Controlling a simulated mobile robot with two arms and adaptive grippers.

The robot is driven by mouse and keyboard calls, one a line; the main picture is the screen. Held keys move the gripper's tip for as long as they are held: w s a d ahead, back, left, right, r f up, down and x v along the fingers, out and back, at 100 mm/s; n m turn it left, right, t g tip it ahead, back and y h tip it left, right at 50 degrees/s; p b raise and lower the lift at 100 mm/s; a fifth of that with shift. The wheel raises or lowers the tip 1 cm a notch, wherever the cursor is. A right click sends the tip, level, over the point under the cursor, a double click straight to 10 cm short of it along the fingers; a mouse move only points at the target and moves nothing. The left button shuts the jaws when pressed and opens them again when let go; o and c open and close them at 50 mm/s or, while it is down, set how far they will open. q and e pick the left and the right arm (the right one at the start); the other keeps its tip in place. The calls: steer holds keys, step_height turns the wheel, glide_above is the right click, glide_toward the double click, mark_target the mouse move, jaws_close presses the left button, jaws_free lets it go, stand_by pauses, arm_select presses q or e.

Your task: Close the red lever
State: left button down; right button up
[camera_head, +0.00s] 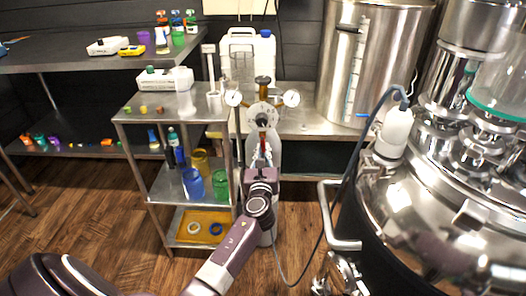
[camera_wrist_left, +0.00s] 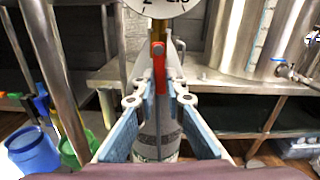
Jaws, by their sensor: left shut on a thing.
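The red lever (camera_wrist_left: 160,72) hangs upright below a round white dial (camera_wrist_left: 163,8) in the left wrist view. In the head view the lever (camera_head: 263,135) sits under the gauge assembly, with the dial (camera_head: 263,114) above it. My left gripper (camera_wrist_left: 159,88) has its fingertips on both sides of the lever's lower part and is shut on it. In the head view the left gripper (camera_head: 262,158) reaches up from below. The fingers partly hide the lever's lower end. My right gripper is not in view.
A metal shelf cart (camera_head: 172,114) with jars and bottles stands close on the left. A large steel vessel (camera_head: 400,222) with a hose stands on the right. A tall steel tank (camera_head: 340,75) and a white canister (camera_head: 247,58) are behind. Wooden floor (camera_head: 110,215) lies below.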

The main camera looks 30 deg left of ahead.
arm_select(q)
steer(key=shift+w+d+n, duration=0.15)
steer(key=shift+d+n, duration=0.05)
steer(key=shift+n, duration=0.4)
steer(key=shift+w+d+r+n+b, duration=0.25)
steer(key=shift+d+r+n+b, duration=0.3)
steer(key=shift+n, duration=2.1)
steer(key=shift+w+d+r+n+b, duration=0.3)
steer(key=shift+r+n+b, duration=0.35)
steer(key=shift+n, duration=1.95)
steer(key=shift+w+d+r+n+b, duration=0.2)
steer(key=shift+d+r+n+b, duration=0.4)
steer(key=shift+n, duration=2.05)
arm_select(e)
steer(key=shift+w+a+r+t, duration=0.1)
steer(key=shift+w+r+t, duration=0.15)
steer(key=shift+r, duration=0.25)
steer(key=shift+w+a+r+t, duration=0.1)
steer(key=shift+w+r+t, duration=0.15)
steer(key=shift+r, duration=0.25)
arm_select(q)
steer(key=shift+a+r, duration=0.1)
steer(key=shift+a, duration=0.05)
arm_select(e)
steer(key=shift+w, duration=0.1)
